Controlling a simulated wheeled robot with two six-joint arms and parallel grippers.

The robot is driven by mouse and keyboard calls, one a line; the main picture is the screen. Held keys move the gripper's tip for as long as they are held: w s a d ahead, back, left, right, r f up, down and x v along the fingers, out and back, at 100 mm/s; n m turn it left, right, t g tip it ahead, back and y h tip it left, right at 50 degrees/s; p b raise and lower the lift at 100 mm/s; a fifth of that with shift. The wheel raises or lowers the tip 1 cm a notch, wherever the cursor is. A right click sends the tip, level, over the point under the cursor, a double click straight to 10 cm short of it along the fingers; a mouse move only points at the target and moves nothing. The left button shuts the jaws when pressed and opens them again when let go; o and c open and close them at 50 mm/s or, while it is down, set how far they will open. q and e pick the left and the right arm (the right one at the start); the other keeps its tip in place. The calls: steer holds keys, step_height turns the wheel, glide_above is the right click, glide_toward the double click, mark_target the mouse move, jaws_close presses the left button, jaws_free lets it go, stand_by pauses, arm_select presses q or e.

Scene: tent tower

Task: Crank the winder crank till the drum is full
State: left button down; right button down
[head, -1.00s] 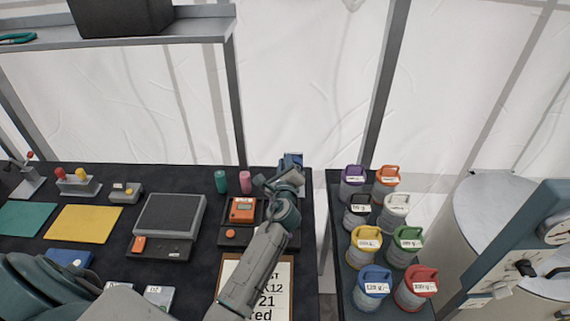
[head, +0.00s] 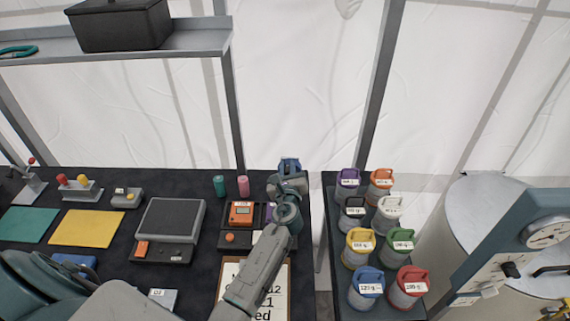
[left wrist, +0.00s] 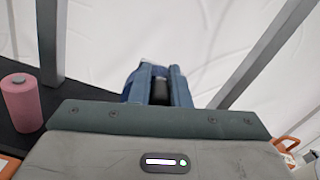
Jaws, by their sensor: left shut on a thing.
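My left gripper (head: 290,164) is at the back right corner of the dark table, at the end of my grey arm. In the left wrist view its two blue fingers (left wrist: 157,84) are shut on a dark piece (left wrist: 161,92), seen only in part between them. It may be the winder crank's handle. I cannot make out the winder or its drum: my wrist and forearm cover that part of the table, so how full the drum is cannot be told. My right gripper is not in view.
An orange meter (head: 241,213) and a pink cylinder (head: 243,186) are left of my wrist. A clipboard (head: 285,290) lies under my forearm. Several lidded jars (head: 369,283) stand on a stand to the right. A shelf (head: 190,42) hangs above the table's left side.

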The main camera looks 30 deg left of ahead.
arm_select(q)
steer(key=shift+w+d+m+p, duration=0.1)
steer(key=shift+d+m+p, duration=0.2)
steer(key=shift+m, duration=0.4)
steer(key=shift+f, duration=0.1)
steer(key=c, duration=1.4)
jaws_free()
steer(key=shift+o, duration=0.2)
